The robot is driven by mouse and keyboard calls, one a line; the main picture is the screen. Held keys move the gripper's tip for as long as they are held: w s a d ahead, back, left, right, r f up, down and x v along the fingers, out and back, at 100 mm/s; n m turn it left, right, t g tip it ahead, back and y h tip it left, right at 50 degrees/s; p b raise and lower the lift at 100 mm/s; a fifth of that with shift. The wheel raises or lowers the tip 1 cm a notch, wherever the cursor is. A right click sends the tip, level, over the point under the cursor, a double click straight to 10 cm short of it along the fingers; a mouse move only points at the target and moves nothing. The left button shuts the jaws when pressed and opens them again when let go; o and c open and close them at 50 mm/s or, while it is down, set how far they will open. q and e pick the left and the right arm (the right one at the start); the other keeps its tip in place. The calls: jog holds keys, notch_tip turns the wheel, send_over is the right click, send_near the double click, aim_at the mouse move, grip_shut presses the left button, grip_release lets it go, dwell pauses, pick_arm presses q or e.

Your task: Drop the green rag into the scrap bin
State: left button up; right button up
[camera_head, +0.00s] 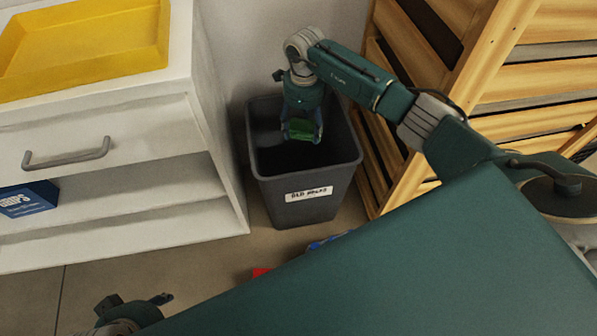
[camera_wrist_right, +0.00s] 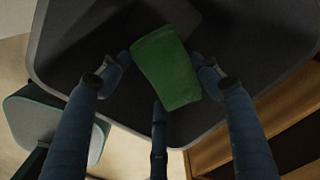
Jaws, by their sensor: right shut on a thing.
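The green rag (camera_head: 300,128) is held between the fingers of my right gripper (camera_head: 302,132), which is shut on it inside the mouth of the dark grey scrap bin (camera_head: 283,207). The bin stands upright on the floor with a white label on its front; the lettering is hard to read. In the right wrist view the rag (camera_wrist_right: 167,72) lies between the fingertips, with the bin's dark inside (camera_wrist_right: 262,70) around and below it. My left gripper (camera_head: 150,305) is partly in view at the bottom left, away from the bin; its finger state is unclear.
A white cabinet (camera_head: 215,150) with a drawer stands close left of the bin, with a yellow tray (camera_head: 90,60) on top and a blue box (camera_head: 28,199) on a shelf. A wooden slatted rack (camera_head: 480,85) stands right. Red (camera_head: 262,271) and blue (camera_head: 330,240) items show low.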

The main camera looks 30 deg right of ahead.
jog(key=o, duration=1.1)
notch_tip(320, 180, up, 12)
jog(key=shift+s+f, duration=0.1)
